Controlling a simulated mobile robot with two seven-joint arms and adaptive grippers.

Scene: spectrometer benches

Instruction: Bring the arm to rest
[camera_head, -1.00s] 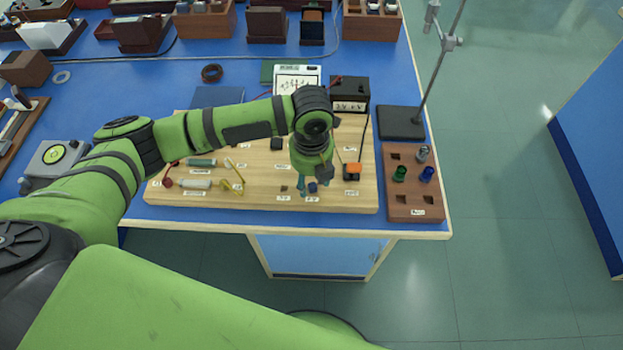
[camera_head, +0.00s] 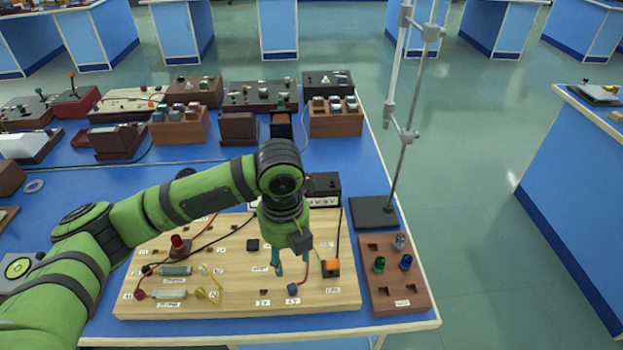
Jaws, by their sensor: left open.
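My left arm comes in from the left, and its gripper (camera_head: 291,266) points down over the light wooden circuit board (camera_head: 225,300). The gripper is open, with its two teal fingers apart and nothing visible between them. I cannot tell how far the fingertips are above the board. The wrist and forearm hide part of the board's back edge. My right gripper is not in view.
A brown socket block (camera_head: 385,300) with green, blue and grey pieces stands right of the board. Behind it is a stand with a dark base (camera_head: 374,212) and tall rod. A black box (camera_head: 324,192) stands behind the board. Wooden racks (camera_head: 336,122) line the bench's back.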

